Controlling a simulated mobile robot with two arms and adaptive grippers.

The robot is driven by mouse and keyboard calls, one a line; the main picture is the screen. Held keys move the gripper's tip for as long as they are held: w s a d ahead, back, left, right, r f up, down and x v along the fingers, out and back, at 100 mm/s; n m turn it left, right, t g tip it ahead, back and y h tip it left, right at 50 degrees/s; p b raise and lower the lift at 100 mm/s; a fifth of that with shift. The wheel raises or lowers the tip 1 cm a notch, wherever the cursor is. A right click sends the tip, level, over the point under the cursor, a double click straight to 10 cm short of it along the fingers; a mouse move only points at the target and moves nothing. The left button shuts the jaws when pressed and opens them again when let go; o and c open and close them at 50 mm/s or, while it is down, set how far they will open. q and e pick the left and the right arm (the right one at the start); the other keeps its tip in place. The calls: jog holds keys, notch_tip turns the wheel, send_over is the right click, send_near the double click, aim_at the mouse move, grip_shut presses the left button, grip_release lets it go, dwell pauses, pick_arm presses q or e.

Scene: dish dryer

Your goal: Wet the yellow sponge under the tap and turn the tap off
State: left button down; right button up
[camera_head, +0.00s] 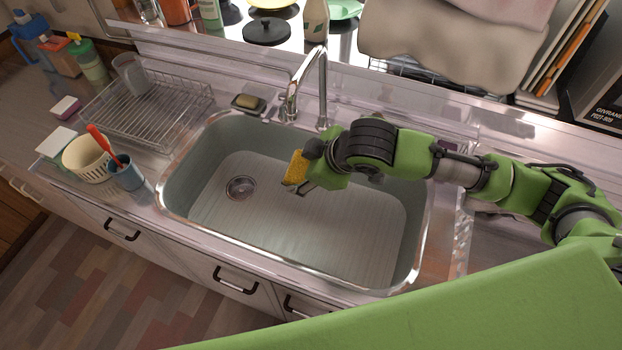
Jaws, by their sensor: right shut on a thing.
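The yellow sponge (295,169) is held over the sink, to the right of the drain. My right gripper (301,183) is shut on it; my own wrist hides part of the hold. The chrome tap (308,80) stands at the sink's back edge, its curved spout above and behind the gripper. I cannot make out any water stream, nor whether the sponge is wet. The steel sink (225,209) looks empty apart from its round drain (241,187). My left gripper is not in view.
A wire dish rack (150,108) stands left of the sink. A soap dish (248,103) sits at its back rim. A cream basket (87,157) and a blue cup (127,174) with a red-handled tool stand at the left. The sink's front half is clear.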

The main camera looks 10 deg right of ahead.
aim_at(297, 157)
jog(key=shift+w+a+f+p, duration=0.1)
jog(key=shift+w+a+p, duration=0.15)
jog(key=shift+w, duration=0.4)
jog(key=shift+w+a+f+p, duration=0.1)
jog(key=shift+w+a+p, duration=0.15)
jog(key=shift+w, duration=0.35)
jog(key=shift+w+a+f, duration=0.15)
jog(key=shift+w, duration=0.25)
jog(key=shift+w+a+f, duration=0.1)
jog(key=shift+w+a, duration=0.05)
jog(key=shift+w, duration=0.2)
